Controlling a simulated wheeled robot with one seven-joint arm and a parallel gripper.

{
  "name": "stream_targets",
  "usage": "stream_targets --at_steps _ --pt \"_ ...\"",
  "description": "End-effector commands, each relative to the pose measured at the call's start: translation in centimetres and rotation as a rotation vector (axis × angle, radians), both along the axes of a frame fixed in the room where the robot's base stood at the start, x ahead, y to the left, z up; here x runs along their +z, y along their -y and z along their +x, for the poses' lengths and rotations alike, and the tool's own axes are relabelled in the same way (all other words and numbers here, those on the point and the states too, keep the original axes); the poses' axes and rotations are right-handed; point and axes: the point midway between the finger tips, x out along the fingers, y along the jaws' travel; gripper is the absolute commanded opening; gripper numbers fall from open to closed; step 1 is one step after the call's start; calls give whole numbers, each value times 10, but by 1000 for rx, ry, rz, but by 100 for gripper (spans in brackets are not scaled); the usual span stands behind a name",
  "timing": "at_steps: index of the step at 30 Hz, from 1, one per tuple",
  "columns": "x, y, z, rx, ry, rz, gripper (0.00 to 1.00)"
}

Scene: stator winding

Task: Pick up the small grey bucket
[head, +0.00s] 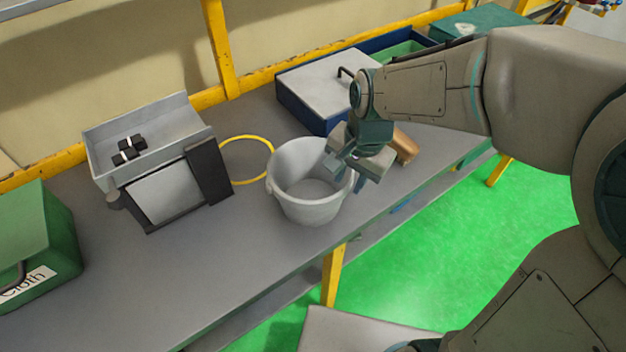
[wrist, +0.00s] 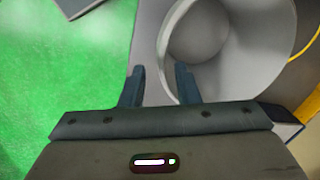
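The small grey bucket (head: 308,205) stands upright on the grey bench near its front edge. It looks empty in both views. My gripper (head: 350,175) is at the bucket's right rim in the head view. In the wrist view the bucket (wrist: 245,70) fills the upper right. There my gripper's two fingers (wrist: 160,85) are apart, with a gap between them. The right finger overlaps the bucket's rim and the left finger lies outside it. I cannot tell whether either finger touches the wall.
A yellow ring (head: 246,140) lies behind the bucket. A grey tray (head: 150,130) with black parts and a dark-framed panel (head: 165,192) stand left. A blue box with a grey lid (head: 325,82) is behind. A green box (head: 35,240) is far left. The bench's front middle (head: 190,290) is clear.

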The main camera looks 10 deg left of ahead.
Motion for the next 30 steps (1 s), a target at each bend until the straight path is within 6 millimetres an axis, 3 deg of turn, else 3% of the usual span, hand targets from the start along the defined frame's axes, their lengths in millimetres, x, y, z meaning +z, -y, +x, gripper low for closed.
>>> stream_targets --at_steps 19,30 --pt "-64 -15 5 2 -2 -1 29" --pt "-72 -16 6 2 1 0 26"
